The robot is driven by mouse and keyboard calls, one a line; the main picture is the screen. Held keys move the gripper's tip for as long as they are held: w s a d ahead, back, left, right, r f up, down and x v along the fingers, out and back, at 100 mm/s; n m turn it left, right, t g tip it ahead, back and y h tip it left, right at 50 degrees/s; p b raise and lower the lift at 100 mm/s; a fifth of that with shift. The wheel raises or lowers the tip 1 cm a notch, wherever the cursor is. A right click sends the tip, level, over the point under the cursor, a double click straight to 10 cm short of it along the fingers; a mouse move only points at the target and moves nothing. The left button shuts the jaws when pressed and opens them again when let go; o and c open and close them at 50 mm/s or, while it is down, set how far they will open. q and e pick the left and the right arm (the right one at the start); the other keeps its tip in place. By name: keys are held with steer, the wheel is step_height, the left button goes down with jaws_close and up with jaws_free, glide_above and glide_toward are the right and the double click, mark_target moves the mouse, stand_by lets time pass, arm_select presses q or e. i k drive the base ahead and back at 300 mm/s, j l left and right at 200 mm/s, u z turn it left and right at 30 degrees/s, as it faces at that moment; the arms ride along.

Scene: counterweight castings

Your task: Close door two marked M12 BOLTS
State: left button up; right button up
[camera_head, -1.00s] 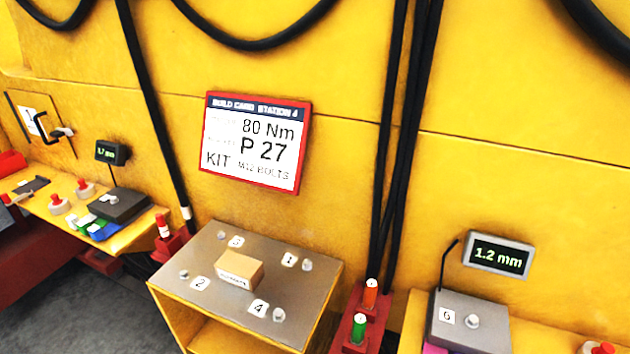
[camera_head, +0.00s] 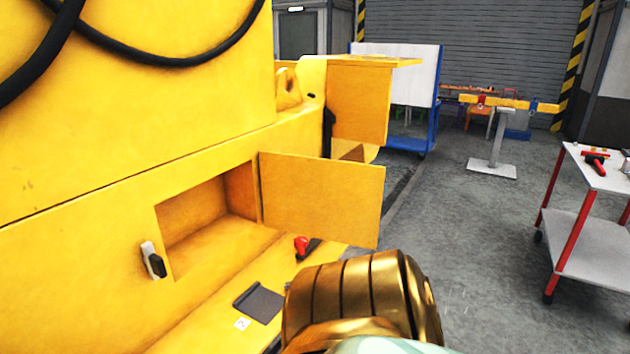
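A yellow door (camera_head: 320,200) stands wide open in the head view, swung out from the right edge of a recessed compartment (camera_head: 195,222) in the yellow machine. The compartment looks empty. No M12 BOLTS marking shows on the door face I see. A black and white latch or handle (camera_head: 153,260) sits left of the opening. A gold link of my arm rises at the bottom, in front of and below the door; I cannot tell which arm it is. Neither gripper shows in the view.
A ledge below the compartment holds a dark flat plate (camera_head: 259,303), a small numbered tag (camera_head: 242,324) and a red-knobbed item (camera_head: 302,246). Another yellow panel (camera_head: 358,104) stands open beyond. A red-legged trolley (camera_head: 590,215) stands right; grey floor between is clear.

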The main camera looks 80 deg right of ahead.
mark_target(335, 201)
steer(key=k+l, duration=0.15)
steer(key=l, duration=0.4)
steer(key=k+l, duration=0.15)
steer(key=l, duration=0.4)
steer(key=k+l+u, duration=0.1)
steer(key=l, duration=0.45)
steer(key=k+l, duration=0.2)
steer(key=l, duration=0.35)
steer(key=k+l+u, duration=0.1)
steer(key=l, duration=0.4)
steer(key=k+l, duration=0.2)
steer(key=l, duration=0.35)
steer(key=k+l, duration=0.2)
steer(key=l, duration=0.3)
steer(key=k+l+u, duration=0.1)
steer(key=l, duration=0.45)
steer(key=k+u, duration=0.2)
steer(key=k, duration=0.15)
